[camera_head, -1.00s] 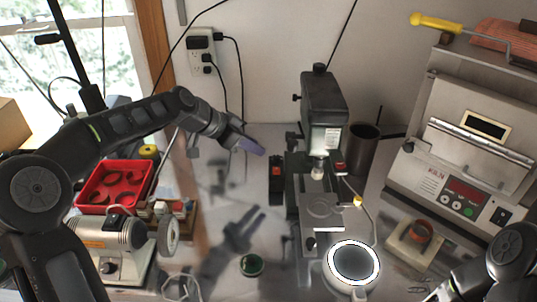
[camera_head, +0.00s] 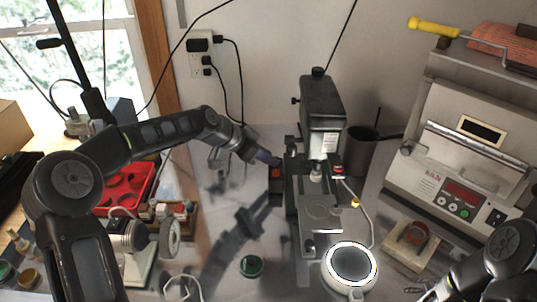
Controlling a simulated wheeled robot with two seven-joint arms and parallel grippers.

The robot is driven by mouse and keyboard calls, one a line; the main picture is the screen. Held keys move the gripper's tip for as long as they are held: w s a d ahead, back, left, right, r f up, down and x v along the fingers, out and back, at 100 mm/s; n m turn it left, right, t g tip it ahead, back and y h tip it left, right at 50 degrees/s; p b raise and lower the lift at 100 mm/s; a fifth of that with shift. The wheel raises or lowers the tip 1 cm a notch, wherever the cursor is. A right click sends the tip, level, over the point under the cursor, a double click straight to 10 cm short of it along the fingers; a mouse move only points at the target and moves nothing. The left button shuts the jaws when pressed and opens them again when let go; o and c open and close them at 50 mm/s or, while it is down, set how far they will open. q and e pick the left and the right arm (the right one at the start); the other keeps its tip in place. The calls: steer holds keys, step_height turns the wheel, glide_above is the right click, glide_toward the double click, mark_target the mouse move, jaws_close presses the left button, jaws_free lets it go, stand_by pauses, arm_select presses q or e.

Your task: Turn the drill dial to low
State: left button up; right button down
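The drill (camera_head: 322,105), a small dark bench drill press with a pale label, stands at the middle against the back wall. A black control box with a red top (camera_head: 276,173) stands at its left, and a red part (camera_head: 338,169) shows at its right. I cannot make out a dial pointer or setting. My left gripper (camera_head: 268,158) is angled down toward the drill, its purplish fingertips just above and left of the control box. Contact and finger opening are unclear. My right arm is at the lower right; its gripper (camera_head: 432,295) is partly cut off by the bottom edge.
A kiln (camera_head: 470,165) stands at the right. A round white-ringed lamp (camera_head: 351,264) is in front of the drill. A red tray (camera_head: 122,190) and a bench grinder (camera_head: 140,240) are at the left. A dark cup (camera_head: 362,150) stands behind right. The metal table between grinder and drill is mostly clear.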

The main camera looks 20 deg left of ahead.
arm_select(q)
steer(key=shift+w+d+f, duration=0.2)
steer(key=shift+f, duration=0.05)
jaws_close()
stand_by(0.3)
